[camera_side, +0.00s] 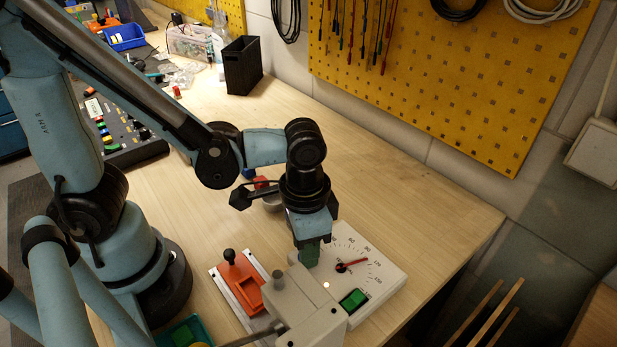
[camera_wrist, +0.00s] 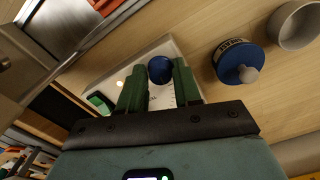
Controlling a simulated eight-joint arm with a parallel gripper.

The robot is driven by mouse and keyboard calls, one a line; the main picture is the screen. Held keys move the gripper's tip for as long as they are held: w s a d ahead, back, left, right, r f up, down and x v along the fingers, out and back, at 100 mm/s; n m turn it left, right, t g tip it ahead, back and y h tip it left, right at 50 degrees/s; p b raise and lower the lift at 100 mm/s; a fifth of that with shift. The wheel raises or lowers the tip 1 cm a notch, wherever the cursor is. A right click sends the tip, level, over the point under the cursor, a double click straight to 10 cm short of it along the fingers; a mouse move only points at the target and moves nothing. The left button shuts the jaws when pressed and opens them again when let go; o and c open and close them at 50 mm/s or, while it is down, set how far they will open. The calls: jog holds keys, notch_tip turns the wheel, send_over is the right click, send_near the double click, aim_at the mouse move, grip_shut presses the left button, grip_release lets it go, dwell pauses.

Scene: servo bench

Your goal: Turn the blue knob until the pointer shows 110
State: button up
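A white dial board (camera_side: 385,283) lies on the bench, with a scale and a red pointer (camera_side: 352,265). The pointer aims right and slightly up; the exact reading is too small to tell. The blue knob (camera_wrist: 160,70) shows in the wrist view between the green fingertips of my gripper (camera_wrist: 160,84), which seem to touch it on both sides. In the side view my gripper (camera_side: 308,252) points down at the board's left part and hides the knob. A green display (camera_side: 353,299) sits on the board's near side.
A grey block (camera_side: 305,312) stands close in front of the board. An orange fixture (camera_side: 240,278) lies left of it. A lettered blue round object (camera_wrist: 238,62) and a pale cup (camera_wrist: 297,25) stand near my gripper. The bench behind the board is clear.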

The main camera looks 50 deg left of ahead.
jog(key=o, duration=0.3)
jog(key=shift+r, duration=6.05)
jog(key=w+a+n+t, duration=0.1)
jog(key=a+t, duration=0.1)
jog(key=a, duration=0.2)
jog(key=w+a+f+n+t, duration=0.1)
jog(key=w+a+n+t, duration=0.1)
jog(key=a, duration=0.2)
jog(key=w+a+n+t, duration=0.1)
jog(key=w+a+t, duration=0.1)
jog(key=a+t, duration=0.1)
jog(key=shift+a+f, duration=0.3)
jog(key=shift+a, duration=0.6)
jog(key=shift+s, duration=0.1)
